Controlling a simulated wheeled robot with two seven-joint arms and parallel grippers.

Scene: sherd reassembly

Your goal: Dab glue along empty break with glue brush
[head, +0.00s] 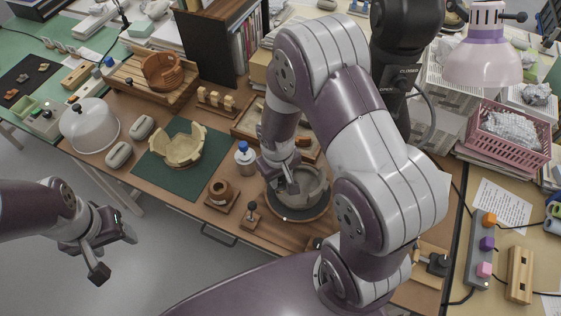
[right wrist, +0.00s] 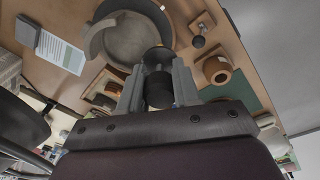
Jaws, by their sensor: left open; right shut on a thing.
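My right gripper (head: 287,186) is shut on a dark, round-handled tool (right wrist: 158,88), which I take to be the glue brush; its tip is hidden. The gripper is over a grey broken pot (head: 316,186) on a dark round turntable (head: 290,216). In the right wrist view the grey pot (right wrist: 128,38) lies just beyond the fingers. I cannot tell whether the brush touches it, and the break is not clear. A brown pot (head: 222,190), perhaps for glue, sits on a small wooden base left of the turntable. My left gripper (head: 108,252) is open and empty, left of the table.
A cream broken pot (head: 178,150) stands on a green mat (head: 195,185). A blue-capped bottle (head: 245,157) and a small dark-knobbed stand (head: 251,213) are close to the turntable. A pink basket (head: 510,135) and lamp (head: 484,55) are at right. My right arm hides the middle right.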

